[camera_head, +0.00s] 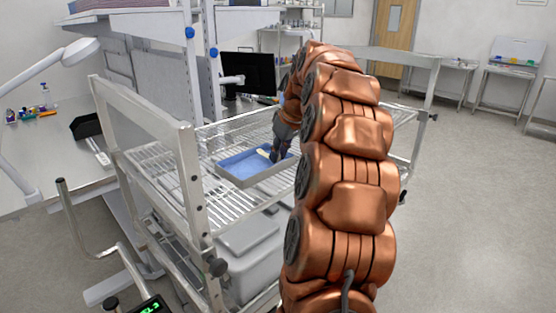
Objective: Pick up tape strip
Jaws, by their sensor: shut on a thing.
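My gripper (275,158) points down into a blue-lined tray (228,165) on the upper wire shelf of a metal cart. A small pale yellowish strip (263,154), which looks like the tape strip, shows at the left side of my fingertips, low over the tray. My gripper is shut on it. The fingers are small and dark here, and my arm hides part of the tray's right side and the far shelf. I cannot tell whether the strip still touches the tray floor.
The metal cart (184,180) has raised end frames and rails around my gripper. A grey bin (248,255) sits on its lower shelf. A bench with a black holder (86,126) and a lamp (80,50) stands at left. A black monitor (250,72) is behind. Open floor lies at right.

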